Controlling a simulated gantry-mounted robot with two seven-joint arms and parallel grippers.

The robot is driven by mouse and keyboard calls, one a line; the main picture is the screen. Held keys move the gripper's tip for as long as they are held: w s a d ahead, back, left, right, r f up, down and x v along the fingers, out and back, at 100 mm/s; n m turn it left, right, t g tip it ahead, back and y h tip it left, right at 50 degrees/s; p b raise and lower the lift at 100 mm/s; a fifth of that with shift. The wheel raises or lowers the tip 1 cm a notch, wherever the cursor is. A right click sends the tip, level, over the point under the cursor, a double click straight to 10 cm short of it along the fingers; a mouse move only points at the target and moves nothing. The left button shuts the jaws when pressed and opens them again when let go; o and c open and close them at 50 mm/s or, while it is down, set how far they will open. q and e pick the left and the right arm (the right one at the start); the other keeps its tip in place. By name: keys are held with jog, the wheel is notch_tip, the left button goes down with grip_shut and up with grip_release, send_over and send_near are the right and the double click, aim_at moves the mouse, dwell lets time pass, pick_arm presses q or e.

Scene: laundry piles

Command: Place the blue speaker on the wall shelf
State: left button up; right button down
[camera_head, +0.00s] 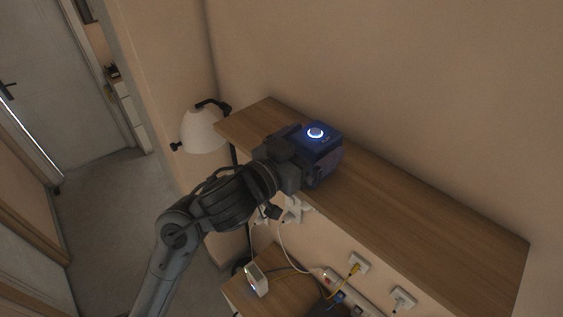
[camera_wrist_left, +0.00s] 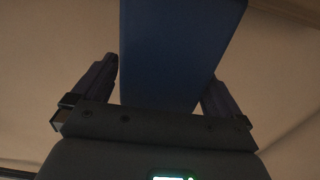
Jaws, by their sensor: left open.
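The blue speaker (camera_head: 325,146), a box with a glowing white ring on top, is at the wooden wall shelf (camera_head: 420,218), over its left half. It looks upright and seems to rest on the board, though its base is partly hidden. My left gripper (camera_head: 291,150) is at the speaker's near left side. In the left wrist view the blue speaker (camera_wrist_left: 180,55) stands between the two spread fingers of the left gripper (camera_wrist_left: 160,85), with a visible gap at the left finger. My right gripper is in neither view.
A white lamp (camera_head: 202,131) stands beyond the shelf's left end. Below the shelf are a lower wooden surface (camera_head: 283,298), a small white device (camera_head: 256,280), cables and wall sockets (camera_head: 402,299). The right part of the shelf is clear. The wall runs along its back.

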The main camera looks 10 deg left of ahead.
pick_arm(q)
jog(key=v, duration=1)
jog(key=s+a+f+n+g+y, duration=0.1)
jog(key=a+f+n+y, duration=0.15)
jog(key=f, duration=0.45)
jog(key=s+a+f+n+g+y, duration=0.1)
jog(key=s+a+f+y, duration=0.15)
jog(key=f, duration=0.45)
jog(key=s+a+f+n+y, duration=0.1)
jog(key=a+f+y, duration=0.2)
jog(key=f, duration=0.4)
jog(key=s+a+f+g+y, duration=0.1)
jog(key=s+a+f+g, duration=0.2)
jog(key=s+f, duration=0.6)
jog(key=s+a+f+g+y, duration=0.1)
jog(key=s+a+f+g, duration=0.2)
jog(key=s+f, duration=0.6)
jog(key=s+n+g, duration=0.1)
jog(key=g, duration=0.1)
jog(key=shift+g+y, duration=0.3)
jog(key=shift+g, duration=0.1)
jog(key=shift+a+r, duration=0.1)
jog(key=shift+r, duration=0.05)
notch_tip(320, 180, up, 5)
jog(key=p, duration=0.5)
